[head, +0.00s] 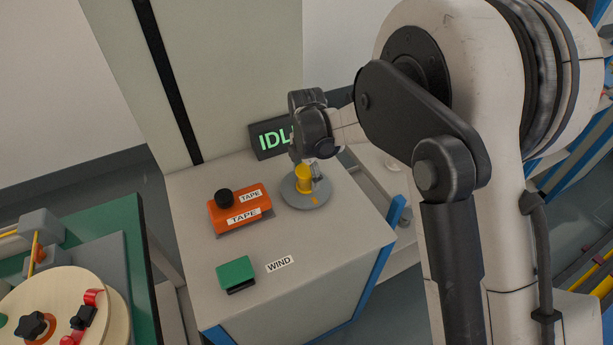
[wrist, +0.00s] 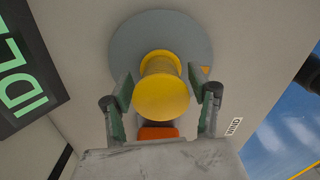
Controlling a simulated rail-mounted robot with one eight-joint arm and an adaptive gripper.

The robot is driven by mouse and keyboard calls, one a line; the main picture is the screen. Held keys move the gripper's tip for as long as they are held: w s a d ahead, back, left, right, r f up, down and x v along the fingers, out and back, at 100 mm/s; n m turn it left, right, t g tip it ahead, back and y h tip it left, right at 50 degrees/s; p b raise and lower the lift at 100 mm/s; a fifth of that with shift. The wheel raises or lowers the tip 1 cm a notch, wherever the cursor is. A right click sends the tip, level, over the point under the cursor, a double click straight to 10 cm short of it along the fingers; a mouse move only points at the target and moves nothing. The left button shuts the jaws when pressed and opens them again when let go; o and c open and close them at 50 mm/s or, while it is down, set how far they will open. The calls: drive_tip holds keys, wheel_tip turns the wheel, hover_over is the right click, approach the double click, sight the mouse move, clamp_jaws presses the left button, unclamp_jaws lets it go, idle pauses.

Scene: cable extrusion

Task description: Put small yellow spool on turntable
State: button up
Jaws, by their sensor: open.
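The small yellow spool (head: 303,178) stands upright on the grey round turntable (head: 318,200) in the head view. In the wrist view the spool (wrist: 162,95) shows from above, over the near part of the turntable disc (wrist: 190,28). My gripper (wrist: 164,92) is open, with one finger on each side of the spool and a visible gap at both sides. In the head view my gripper (head: 308,166) is right at the spool and partly hides it.
The orange TAPE block (head: 240,209) with a black knob and the green WIND button (head: 236,272) sit on the same cabinet top. A display reading IDLE (head: 270,138) stands behind the turntable. A green bench (head: 110,225) with a wooden disc is at left.

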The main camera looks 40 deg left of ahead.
sight(307, 169)
wheel_tip(307, 169, up, 12)
drive_tip(key=shift+f, duration=0.2)
drive_tip(key=shift+w+d+r, duration=0.1)
drive_tip(key=shift+d+r, duration=0.1)
drive_tip(key=shift+d, duration=0.1)
drive_tip(key=w+d+r+m+t, duration=0.1)
drive_tip(key=d+r+m, duration=0.4)
drive_tip(key=d, duration=0.5)
drive_tip(key=w+d+r+m+t+y, duration=0.1)
drive_tip(key=d+r+m, duration=0.4)
drive_tip(key=d, duration=0.5)
drive_tip(key=d+r+m+t, duration=0.1)
drive_tip(key=d+r+m, duration=0.4)
drive_tip(key=d, duration=0.6)
drive_tip(key=s+d+f+m+t, duration=0.1)
drive_tip(key=s+d+m, duration=0.4)
drive_tip(key=d, duration=0.3)
drive_tip(key=s+d+m+t, duration=0.1)
drive_tip(key=s+d+m, duration=0.4)
drive_tip(key=d, duration=0.3)
drive_tip(key=s+d+f+m+t+h, duration=0.1)
drive_tip(key=s+d+m+t, duration=0.1)
drive_tip(key=s+d+m, duration=0.3)
drive_tip(key=d+m, duration=0.2)
drive_tip(key=d, duration=0.1)
drive_tip(key=shift+d+f, duration=0.25)
drive_tip(key=shift+f, duration=0.05)
